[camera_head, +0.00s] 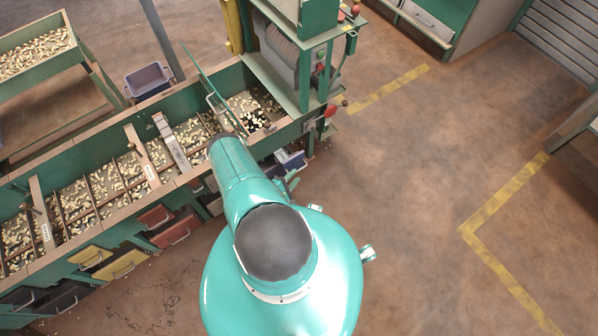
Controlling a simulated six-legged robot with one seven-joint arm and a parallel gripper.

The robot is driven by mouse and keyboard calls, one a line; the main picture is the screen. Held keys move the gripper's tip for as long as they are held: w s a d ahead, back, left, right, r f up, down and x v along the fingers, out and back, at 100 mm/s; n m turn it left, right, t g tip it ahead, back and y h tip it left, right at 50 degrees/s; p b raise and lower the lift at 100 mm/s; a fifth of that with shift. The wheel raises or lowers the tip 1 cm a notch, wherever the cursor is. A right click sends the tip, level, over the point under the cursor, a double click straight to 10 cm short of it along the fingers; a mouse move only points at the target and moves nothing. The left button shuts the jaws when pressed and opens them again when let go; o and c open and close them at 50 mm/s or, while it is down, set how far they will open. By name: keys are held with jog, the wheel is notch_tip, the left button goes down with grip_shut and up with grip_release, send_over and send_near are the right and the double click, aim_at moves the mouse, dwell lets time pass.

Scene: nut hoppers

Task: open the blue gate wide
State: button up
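A blue drawer-like gate front (291,160) with a pale handle shows under the right part of the long green trough (105,238), just right of my arm. Only part of it is visible, and how far it stands open is not clear. My teal arm reaches up from the bottom middle to the trough's front edge and covers what lies just left of the blue front. Small green parts show just below the blue front, and I cannot tell what they belong to. My gripper's fingers cannot be made out.
Red (173,232) and yellow (122,263) fronts with handles line the trough to the left. Nuts lie between its dividers. A green machine (318,75) with red knobs stands at the trough's right end. A blue-grey bin (148,80) stands behind. The floor at right is clear.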

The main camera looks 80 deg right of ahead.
jog(key=v, duration=0.8)
jog(key=shift+a, duration=0.2)
jog(key=shift+w, duration=0.1)
jog(key=shift+w+r, duration=0.1)
